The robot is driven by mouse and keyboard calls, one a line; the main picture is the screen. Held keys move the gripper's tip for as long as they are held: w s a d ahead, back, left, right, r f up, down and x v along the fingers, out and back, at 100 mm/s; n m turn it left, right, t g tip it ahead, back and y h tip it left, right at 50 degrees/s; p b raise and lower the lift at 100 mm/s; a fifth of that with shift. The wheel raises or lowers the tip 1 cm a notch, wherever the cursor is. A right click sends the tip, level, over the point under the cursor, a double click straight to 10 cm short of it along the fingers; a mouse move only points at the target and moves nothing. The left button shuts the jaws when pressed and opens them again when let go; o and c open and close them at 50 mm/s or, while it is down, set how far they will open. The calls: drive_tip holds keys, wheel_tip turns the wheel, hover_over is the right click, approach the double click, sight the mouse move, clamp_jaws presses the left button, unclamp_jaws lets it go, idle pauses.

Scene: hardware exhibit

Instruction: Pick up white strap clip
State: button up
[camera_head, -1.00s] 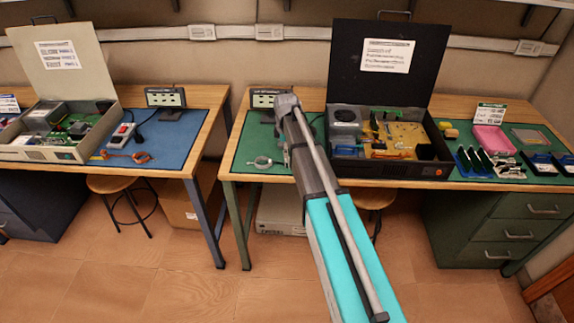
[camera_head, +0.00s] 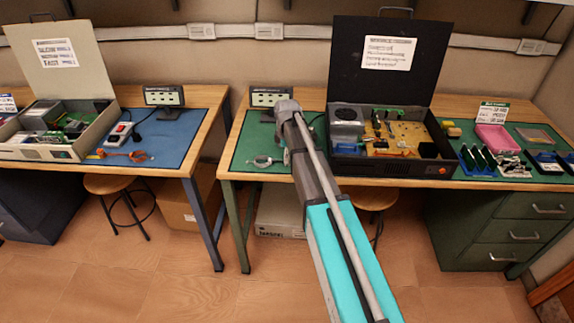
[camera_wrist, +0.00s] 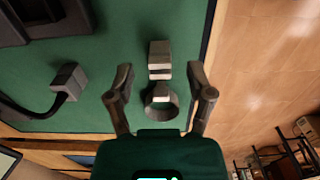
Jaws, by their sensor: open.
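The white strap clip (camera_head: 263,161) lies on the green mat at the left front of the right-hand bench, with a grey loop. In the wrist view the pale blocky clip (camera_wrist: 160,56) sits just beyond the fingertips, and the dark round strap loop (camera_wrist: 161,101) lies between the fingers. My gripper (camera_wrist: 160,76) is open and empty, with one finger on each side of the loop and no visible contact. In the head view my arm covers most of the gripper. Height above the mat is hard to tell.
An open black case (camera_head: 395,168) with a circuit board stands right of my arm. A small display (camera_head: 270,97) stands behind the clip. In the wrist view a cable with a grey block (camera_wrist: 68,80) lies left of my gripper. The bench's wooden edge (camera_wrist: 212,40) runs along the right.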

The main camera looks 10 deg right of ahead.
drive_tip(key=shift+f+b, duration=0.55)
drive_tip(key=shift+f, duration=0.3)
drive_tip(key=c, duration=0.9)
